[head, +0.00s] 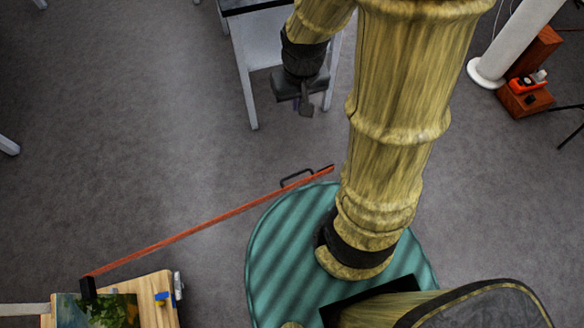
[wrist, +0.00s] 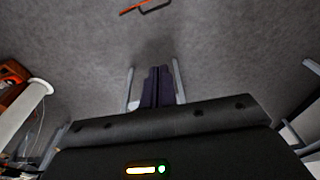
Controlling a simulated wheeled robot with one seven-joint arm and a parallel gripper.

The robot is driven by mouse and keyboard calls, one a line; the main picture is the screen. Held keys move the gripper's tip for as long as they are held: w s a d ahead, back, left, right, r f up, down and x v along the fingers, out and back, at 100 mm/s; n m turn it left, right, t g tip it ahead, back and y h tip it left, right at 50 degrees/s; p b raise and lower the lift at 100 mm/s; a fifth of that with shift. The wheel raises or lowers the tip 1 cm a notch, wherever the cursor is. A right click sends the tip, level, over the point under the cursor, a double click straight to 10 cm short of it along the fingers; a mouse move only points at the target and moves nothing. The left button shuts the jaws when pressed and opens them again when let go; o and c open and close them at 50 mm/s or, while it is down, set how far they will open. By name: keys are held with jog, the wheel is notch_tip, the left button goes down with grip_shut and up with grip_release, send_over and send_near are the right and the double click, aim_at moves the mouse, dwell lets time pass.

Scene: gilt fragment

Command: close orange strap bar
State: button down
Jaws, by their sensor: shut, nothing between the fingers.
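The orange strap bar (head: 210,222) is a long thin bar running diagonally from a black mount (head: 88,287) at lower left up to the teal round base area. A black loop handle (head: 297,178) is on its far end. In the wrist view the bar's orange end (wrist: 133,9) and the handle (wrist: 155,8) show at the top edge. My gripper (head: 306,112) is shut and empty, beyond the handle in the head view and apart from it. Its dark fingers also show together in the wrist view (wrist: 158,72).
A white-legged table (head: 240,70) stands behind my gripper. A wooden stand with a painting (head: 110,310) is at lower left. A white column (head: 515,45) and a brown box (head: 527,100) are at upper right. Grey floor left of the bar's handle is clear.

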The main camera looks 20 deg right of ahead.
jog(key=w+f+g+b, duration=0.1)
jog(key=w+f+b, duration=0.2)
jog(key=f, duration=0.7)
jog(key=w+f+n+g+b, duration=0.1)
jog(key=w+f+b, duration=0.3)
jog(key=f, duration=0.7)
jog(key=w+f+g+b, duration=0.3)
jog(key=f+b, duration=0.3)
jog(key=f, duration=0.5)
jog(key=shift+w+a+n+h+b, duration=0.3)
jog(key=shift+w+a+b, duration=0.15)
jog(key=shift+w, duration=0.1)
jog(key=s+d+f+b, duration=0.1)
jog(key=s+f, duration=0.5)
jog(key=f, duration=0.4)
jog(key=shift+s+f, duration=0.2)
jog(key=shift+s, duration=0.2)
jog(key=shift+s, duration=0.1)
